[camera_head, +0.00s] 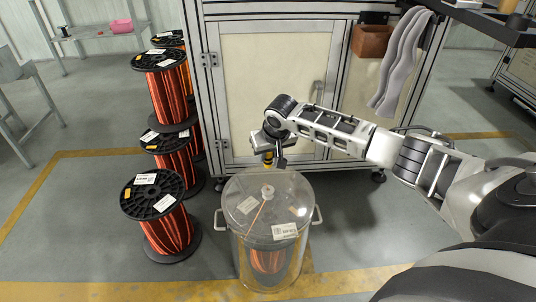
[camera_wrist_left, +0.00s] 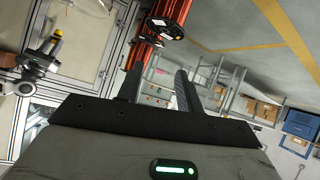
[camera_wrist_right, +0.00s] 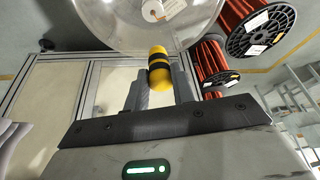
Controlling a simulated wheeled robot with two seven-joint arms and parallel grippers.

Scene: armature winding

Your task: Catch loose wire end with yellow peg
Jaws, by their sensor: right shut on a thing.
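My right gripper (camera_head: 268,150) is shut on the yellow peg (camera_wrist_right: 158,68), which has black bands, and holds it just behind the clear drum's lid. The peg shows small in the head view (camera_head: 267,158). The clear drum (camera_head: 240,255) stands on the floor with a copper-wire spool (camera_head: 268,262) inside. A thin copper wire (camera_head: 257,214) runs by the white knob (camera_head: 267,191) on the lid; I cannot tell where its loose end is. The peg looks apart from the wire. My left gripper (camera_wrist_left: 158,88) is open and empty, outside the head view.
Stacked copper-wire spools (camera_head: 165,215) stand left of the drum. A framed cabinet (camera_head: 260,90) stands behind, with a brown box (camera_head: 371,41) and grey cloth (camera_head: 400,65) on it.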

